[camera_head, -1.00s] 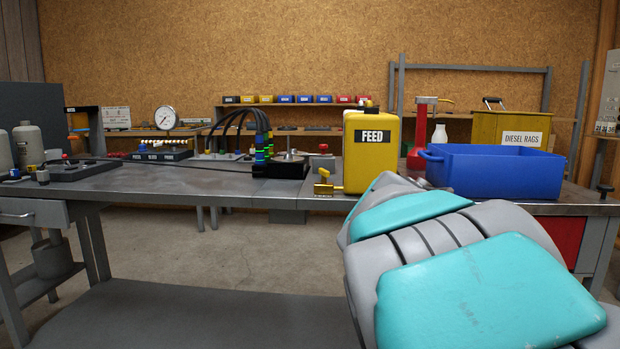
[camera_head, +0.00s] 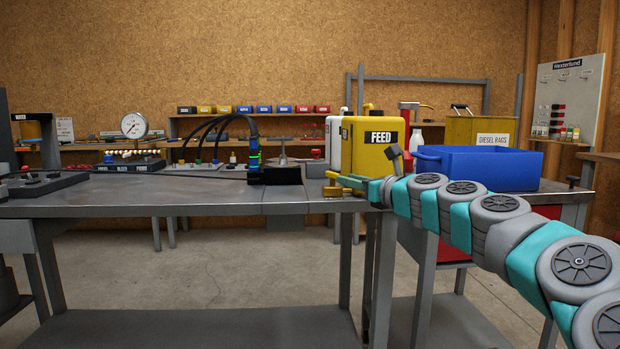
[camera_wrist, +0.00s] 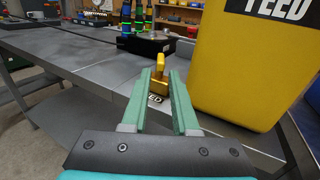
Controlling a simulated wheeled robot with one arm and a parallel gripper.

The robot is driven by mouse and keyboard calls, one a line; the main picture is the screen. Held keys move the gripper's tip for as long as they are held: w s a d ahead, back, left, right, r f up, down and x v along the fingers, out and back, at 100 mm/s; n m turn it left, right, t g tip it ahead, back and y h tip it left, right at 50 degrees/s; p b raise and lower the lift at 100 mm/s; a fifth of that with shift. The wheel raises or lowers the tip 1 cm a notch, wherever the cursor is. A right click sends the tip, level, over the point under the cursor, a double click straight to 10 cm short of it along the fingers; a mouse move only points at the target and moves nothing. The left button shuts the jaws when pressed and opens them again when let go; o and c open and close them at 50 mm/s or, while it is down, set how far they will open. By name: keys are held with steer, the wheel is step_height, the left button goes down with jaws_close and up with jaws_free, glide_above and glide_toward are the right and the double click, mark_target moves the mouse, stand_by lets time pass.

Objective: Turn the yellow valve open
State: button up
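In the wrist view the valve (camera_wrist: 159,78) shows between the tips of my green fingers. My gripper (camera_head: 348,184) reaches in from the right at valve height and is open, its fingers parallel with a gap between them. I cannot tell whether either finger touches the valve. Part of the valve is hidden behind the fingers in the head view. The FEED container (camera_wrist: 240,65) stands just right of the fingers in the wrist view.
A blue crate (camera_head: 490,170) stands on the bench right of the container. A dark block with hoses (camera_head: 275,176) sits left of the valve. A white container (camera_head: 333,140) is behind the FEED one. The bench top (camera_head: 170,194) is mostly clear at the left front.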

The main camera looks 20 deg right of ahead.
mark_target(332, 172)
steer(key=shift+w+a, duration=0.2)
steer(key=shift+w, duration=1.1)
steer(key=shift+w+a, duration=0.25)
steer(key=shift+w, duration=1)
steer(key=shift+w+a, duration=0.2)
steer(key=shift+w, duration=1.1)
steer(key=shift+c, duration=0.3)
jaws_close()
